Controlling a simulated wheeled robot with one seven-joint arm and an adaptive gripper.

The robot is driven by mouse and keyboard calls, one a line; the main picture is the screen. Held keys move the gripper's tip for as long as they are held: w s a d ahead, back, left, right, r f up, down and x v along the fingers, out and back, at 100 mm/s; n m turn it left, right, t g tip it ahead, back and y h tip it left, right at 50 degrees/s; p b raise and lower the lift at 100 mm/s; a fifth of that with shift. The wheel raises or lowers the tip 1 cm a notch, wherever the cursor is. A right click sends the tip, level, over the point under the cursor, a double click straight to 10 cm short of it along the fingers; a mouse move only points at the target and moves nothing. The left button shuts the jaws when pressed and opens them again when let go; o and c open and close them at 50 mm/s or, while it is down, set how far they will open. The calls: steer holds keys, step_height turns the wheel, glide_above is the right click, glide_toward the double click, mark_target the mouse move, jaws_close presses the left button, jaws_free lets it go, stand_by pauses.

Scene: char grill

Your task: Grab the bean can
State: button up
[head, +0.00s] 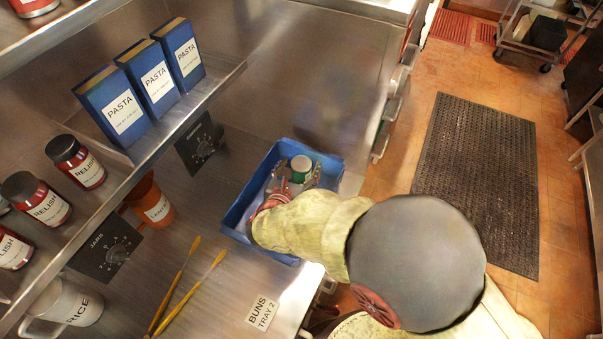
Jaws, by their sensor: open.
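A small green can with a pale round top (301,164) stands in a blue tray (238,212) on the steel counter. No label on it can be read from here, so I cannot tell for sure that it is the bean can. My gripper (296,178) is inside the tray, open, with one finger on each side of the can. I cannot tell whether the fingers touch it. My arm covers the near right part of the tray and the can's lower part.
A shelf at left holds blue pasta boxes (158,82) and relish jars (77,160). Below are an orange lentil cup (153,205), a white rice mug (72,303) and two yellow-brown sticks (189,290). The counter behind the tray is clear.

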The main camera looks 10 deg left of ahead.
steer(key=shift+x, duration=0.8)
steer(key=c, duration=1.5)
